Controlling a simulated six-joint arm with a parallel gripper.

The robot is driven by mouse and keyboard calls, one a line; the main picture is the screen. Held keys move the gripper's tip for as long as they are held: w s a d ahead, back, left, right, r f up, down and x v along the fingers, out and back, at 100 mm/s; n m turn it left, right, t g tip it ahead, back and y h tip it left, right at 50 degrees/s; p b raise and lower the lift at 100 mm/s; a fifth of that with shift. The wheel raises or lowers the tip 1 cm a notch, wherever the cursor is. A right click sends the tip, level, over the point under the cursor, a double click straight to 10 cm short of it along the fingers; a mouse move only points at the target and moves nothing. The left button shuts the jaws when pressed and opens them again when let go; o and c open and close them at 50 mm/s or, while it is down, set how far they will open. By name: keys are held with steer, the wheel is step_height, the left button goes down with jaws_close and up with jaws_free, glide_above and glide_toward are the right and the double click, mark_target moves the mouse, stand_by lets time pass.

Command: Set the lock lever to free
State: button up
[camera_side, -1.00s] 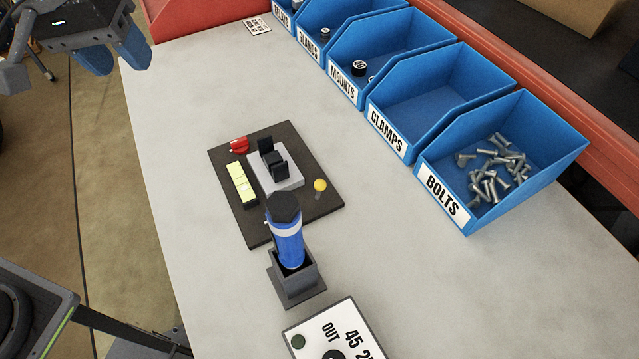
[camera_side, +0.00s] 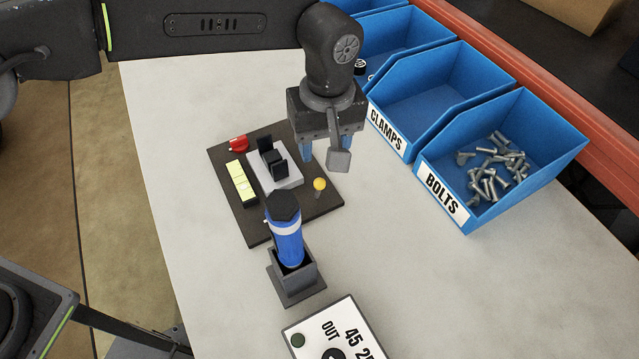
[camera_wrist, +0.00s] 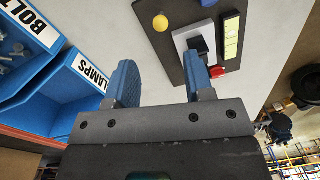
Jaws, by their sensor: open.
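A dark plate (camera_side: 257,220) lies on the table. It carries a yellow ball on a short stem (camera_side: 319,184) at its right and a red knob (camera_side: 238,144) at its far left. I cannot tell for sure which is the lock lever, and no free marking is readable. My gripper (camera_side: 322,152) is open and empty, pointing down above the far right of the plate, apart from the yellow ball. In the wrist view the gripper's blue fingers (camera_wrist: 162,78) are apart. The yellow ball (camera_wrist: 160,23) shows ahead of them, and the red knob (camera_wrist: 217,72) is beside the right finger.
A grey block with a black clamp (camera_side: 274,168) and a pale yellow strip (camera_side: 242,182) are on the plate. A blue cylinder (camera_side: 288,244) stands in a dark holder (camera_side: 297,287) in front. Blue bins (camera_side: 500,165) line the right. A white labelled box (camera_side: 322,320) is nearest.

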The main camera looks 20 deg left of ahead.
mark_target(320, 181)
steer(key=f, duration=1.1)
steer(key=shift+s+a+f, duration=0.15)
steer(key=shift+a+f, duration=0.1)
steer(key=shift+f, duration=0.15)
jaws_close()
